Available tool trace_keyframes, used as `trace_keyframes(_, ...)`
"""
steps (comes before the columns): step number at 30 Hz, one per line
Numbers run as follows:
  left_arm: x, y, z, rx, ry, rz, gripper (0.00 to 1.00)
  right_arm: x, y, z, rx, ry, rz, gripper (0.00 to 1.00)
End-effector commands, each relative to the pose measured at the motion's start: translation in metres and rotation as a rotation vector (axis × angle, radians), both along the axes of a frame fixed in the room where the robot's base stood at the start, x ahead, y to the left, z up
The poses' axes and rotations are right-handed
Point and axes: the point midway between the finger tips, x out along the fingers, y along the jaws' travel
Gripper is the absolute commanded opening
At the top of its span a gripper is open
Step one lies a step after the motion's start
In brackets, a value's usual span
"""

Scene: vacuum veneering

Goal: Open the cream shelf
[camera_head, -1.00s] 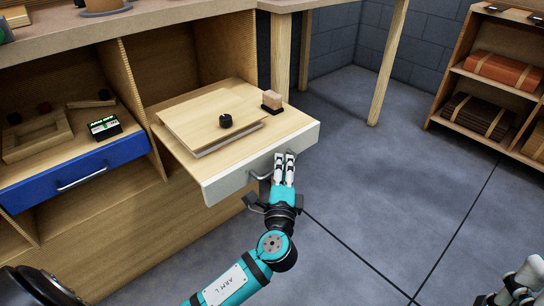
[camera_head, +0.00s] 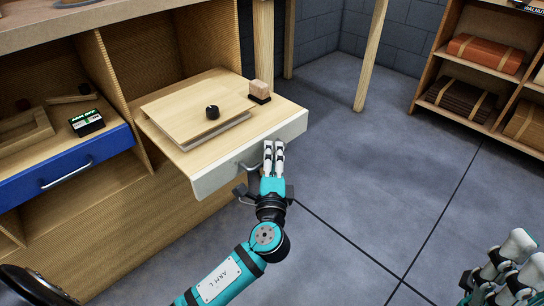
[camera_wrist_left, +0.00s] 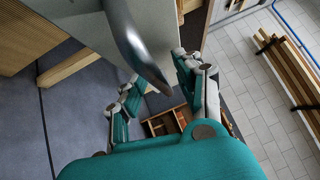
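The cream shelf (camera_head: 212,182) is a drawer with a cream front and wooden floor, standing out from the wooden cabinet. It carries a flat wooden panel with a black knob (camera_head: 212,112) and a small block on a dark base (camera_head: 260,91). Its curved metal handle (camera_wrist_left: 135,45) reaches between the spread fingers of my left gripper (camera_wrist_left: 160,80) in the left wrist view. In the head view, my left gripper (camera_head: 273,150) is at the front, by the handle's right end. The exact finger contact is unclear. My right gripper (camera_head: 520,262) is at the lower right, empty, its fingers apart.
A blue-fronted drawer (camera_head: 100,160) with a green-and-black box (camera_head: 87,123) is at the left. A wooden bench leg (camera_head: 371,55) stands behind. Shelving with wrapped bundles (camera_head: 485,53) is at the upper right. The grey floor (camera_head: 380,180) between is clear.

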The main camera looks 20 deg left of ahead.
Motion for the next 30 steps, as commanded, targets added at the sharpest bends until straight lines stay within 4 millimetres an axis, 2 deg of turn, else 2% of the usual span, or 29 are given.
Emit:
trace_keyframes(5,-0.012,-0.006,-0.002,-0.001,0.001,-0.002,0.34,0.000,0.000,0.000,0.000,0.002,0.000,0.40)
trace_keyframes(15,-0.077,-0.031,-0.012,-0.002,0.005,-0.001,0.34,-0.001,0.000,0.001,0.001,-0.001,0.002,0.40)
trace_keyframes(19,-0.096,-0.039,-0.014,-0.002,0.004,0.001,0.34,-0.001,0.000,0.001,0.000,-0.001,0.002,0.40)
trace_keyframes(24,-0.109,-0.044,-0.016,-0.001,0.003,0.000,0.34,-0.001,0.000,0.001,0.000,-0.001,0.002,0.40)
trace_keyframes(30,-0.111,-0.045,-0.015,0.000,0.001,0.001,0.34,-0.001,0.000,0.001,0.000,-0.001,0.002,0.40)
